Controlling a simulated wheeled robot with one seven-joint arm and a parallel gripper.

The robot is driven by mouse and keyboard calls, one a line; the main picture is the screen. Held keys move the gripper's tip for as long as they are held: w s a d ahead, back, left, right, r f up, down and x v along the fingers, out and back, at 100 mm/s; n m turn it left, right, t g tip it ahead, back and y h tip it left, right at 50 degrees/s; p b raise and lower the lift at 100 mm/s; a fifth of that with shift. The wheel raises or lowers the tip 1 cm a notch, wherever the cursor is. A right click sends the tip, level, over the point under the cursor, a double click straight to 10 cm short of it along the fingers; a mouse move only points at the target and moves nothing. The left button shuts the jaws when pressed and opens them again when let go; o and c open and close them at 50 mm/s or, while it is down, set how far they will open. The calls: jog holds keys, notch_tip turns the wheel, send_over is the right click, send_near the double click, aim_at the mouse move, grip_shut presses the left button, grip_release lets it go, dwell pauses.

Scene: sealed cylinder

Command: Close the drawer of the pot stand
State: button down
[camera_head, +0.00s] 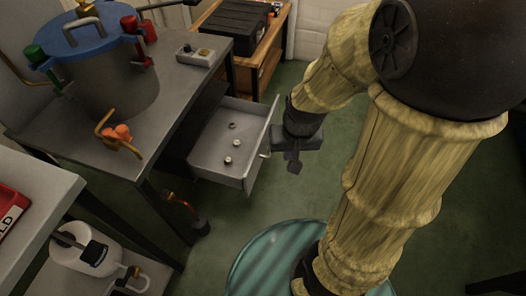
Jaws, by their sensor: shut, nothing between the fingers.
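The pot stand (150,165) is a dark metal table with a large grey pot with a blue lid (115,80) on top. My gripper (293,168) is shut and empty, pointing down just to the right of the front panel. It appears apart from the handle, but I cannot tell the exact gap. My arm comes down from the upper right.
An orange valve (122,134) sits at the pot's base, and a small switch box (195,56) lies on the stand. A wooden shelf with a black case (225,22) stands behind. A teal round lid (270,262) is at the front. Green floor (315,205) is clear around the gripper.

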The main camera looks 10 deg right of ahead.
jog(key=w+d+f+m+t+y+b, duration=0.1)
jog(key=w+d+f+m+y, duration=0.1)
jog(key=f+m, duration=0.5)
jog(key=w+d+f+m+t+y+b, duration=0.1)
jog(key=w+d+f+m+y, duration=0.2)
jog(key=m, duration=1.2)
jog(key=w+f+y, duration=0.2)
jog(key=w+f, duration=0.1)
jog(key=f, duration=0.2)
jog(key=shift+w+d+m, duration=0.15)
jog(key=shift+d+m, duration=0.15)
jog(key=shift+f, duration=0.15)
jog(key=b, duration=0.7)
send_near(254, 160)
jog(key=f, duration=0.1)
jog(key=a+f, duration=0.1)
jog(key=f, duration=0.1)
jog(key=w+a+f, duration=0.1)
jog(key=f, duration=0.1)
jog(key=shift+w+a+f, duration=0.1)
jog(key=shift+a+f, duration=0.05)
jog(key=shift+a, duration=0.1)
jog(key=shift+w+a, duration=0.25)
jog(key=shift+a, duration=0.2)
jog(key=shift+w, duration=0.15)
